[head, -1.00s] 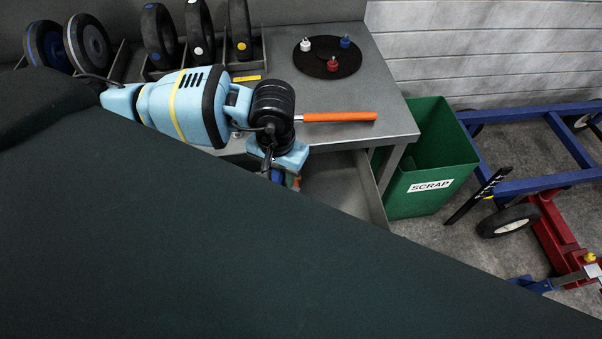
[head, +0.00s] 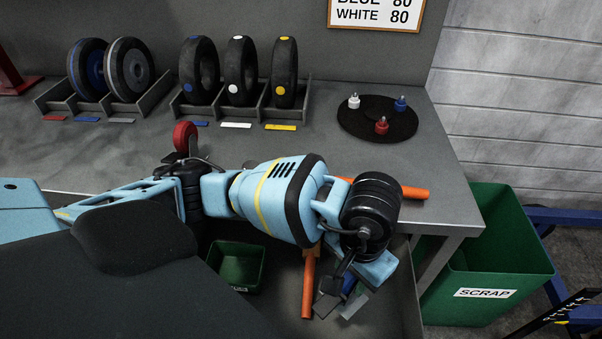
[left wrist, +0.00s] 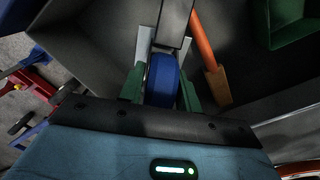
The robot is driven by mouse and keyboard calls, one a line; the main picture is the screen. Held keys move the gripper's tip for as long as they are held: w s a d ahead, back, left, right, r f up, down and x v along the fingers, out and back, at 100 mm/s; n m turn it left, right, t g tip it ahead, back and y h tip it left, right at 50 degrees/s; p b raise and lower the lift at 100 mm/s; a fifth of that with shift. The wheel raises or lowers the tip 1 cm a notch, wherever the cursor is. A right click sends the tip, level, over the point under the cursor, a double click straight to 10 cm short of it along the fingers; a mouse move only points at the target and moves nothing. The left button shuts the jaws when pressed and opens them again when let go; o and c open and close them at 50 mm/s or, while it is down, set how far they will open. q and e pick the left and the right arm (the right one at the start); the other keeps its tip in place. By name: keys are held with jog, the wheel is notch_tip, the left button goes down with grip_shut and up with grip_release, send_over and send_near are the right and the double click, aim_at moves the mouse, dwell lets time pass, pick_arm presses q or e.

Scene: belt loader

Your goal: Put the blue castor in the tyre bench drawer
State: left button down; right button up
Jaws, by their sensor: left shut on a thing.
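My left gripper (head: 343,292) reaches over the bench's front edge and points down at the open drawer (head: 284,280). It is shut on the blue castor (head: 349,283), mostly hidden by the gripper in the head view. In the left wrist view the castor's blue wheel (left wrist: 162,80) shows between the fingers of the gripper (left wrist: 160,88), with a grey part beyond it. The castor is over or inside the drawer; whether it touches the floor I cannot tell. My right gripper is not in view.
The drawer holds a green box (head: 237,268) and an orange-handled tool (head: 309,285), left of the gripper. A red castor (head: 185,138), an orange bar (head: 405,191), racked tyres (head: 240,72) and a black disc (head: 377,123) are on the bench. A green scrap bin (head: 490,255) stands right.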

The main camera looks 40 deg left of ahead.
aim_at(351, 297)
pick_arm(q)
jog(key=shift+w+d+r, duration=0.35)
jog(key=shift+d+r, duration=0.05)
jog(key=shift+f+b, duration=0.3)
jog(key=shift+f, duration=4.75)
jog(key=shift+f, duration=0.15)
jog(key=c, duration=1)
grip_release()
notch_tip(351, 297, up, 12)
jog(key=shift+r, duration=0.15)
